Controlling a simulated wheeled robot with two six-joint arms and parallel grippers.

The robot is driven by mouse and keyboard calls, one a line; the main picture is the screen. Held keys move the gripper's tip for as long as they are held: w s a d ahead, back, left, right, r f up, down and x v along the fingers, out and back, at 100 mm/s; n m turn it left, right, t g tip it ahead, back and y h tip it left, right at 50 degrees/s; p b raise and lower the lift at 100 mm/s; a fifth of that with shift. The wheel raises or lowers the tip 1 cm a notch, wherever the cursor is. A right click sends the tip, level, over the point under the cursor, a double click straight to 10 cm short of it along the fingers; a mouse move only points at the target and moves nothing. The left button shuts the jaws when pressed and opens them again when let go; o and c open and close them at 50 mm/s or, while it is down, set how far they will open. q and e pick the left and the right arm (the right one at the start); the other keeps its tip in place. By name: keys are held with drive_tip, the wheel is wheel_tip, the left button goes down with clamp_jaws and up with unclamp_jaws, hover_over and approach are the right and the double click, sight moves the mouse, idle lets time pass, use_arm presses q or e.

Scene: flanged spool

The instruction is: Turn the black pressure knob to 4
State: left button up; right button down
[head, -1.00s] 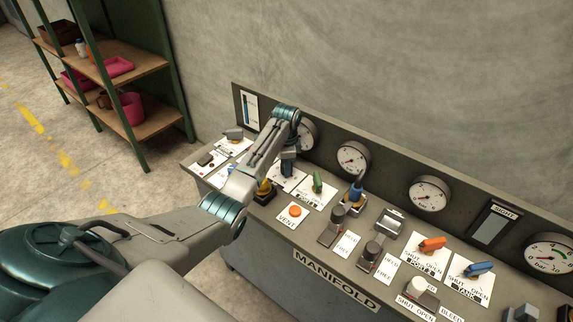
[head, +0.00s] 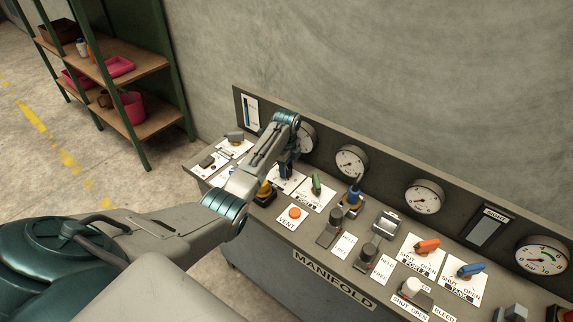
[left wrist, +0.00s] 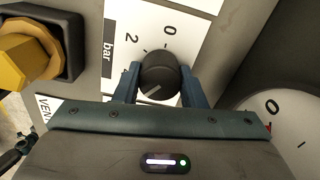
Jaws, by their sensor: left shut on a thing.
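The black pressure knob (left wrist: 160,75) stands on a white plate (left wrist: 188,32) marked 0, 2 and bar in the left wrist view. A pale pointer line on its top points to the lower left of that picture, and no 4 is visible there. My left gripper (left wrist: 160,88) is shut on the knob, with one blue finger on each side. In the head view my left gripper (head: 287,170) reaches down to the panel's left part and hides the knob. My right gripper is not in view.
A yellow knob (left wrist: 28,52) is close beside the plate, and a gauge (left wrist: 285,118) is on the other side.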

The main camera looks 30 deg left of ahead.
use_arm(q)
drive_tip(key=m+p, duration=0.1)
drive_tip(key=m, duration=0.3)
drive_tip(key=shift+w+r+m, duration=0.1)
drive_tip(key=shift+m, duration=0.2)
idle(0.3)
drive_tip(key=o, duration=1)
wheel_tip(320, 180, up, 9)
drive_tip(key=b, duration=0.3)
drive_tip(key=shift+r, duration=0.9)
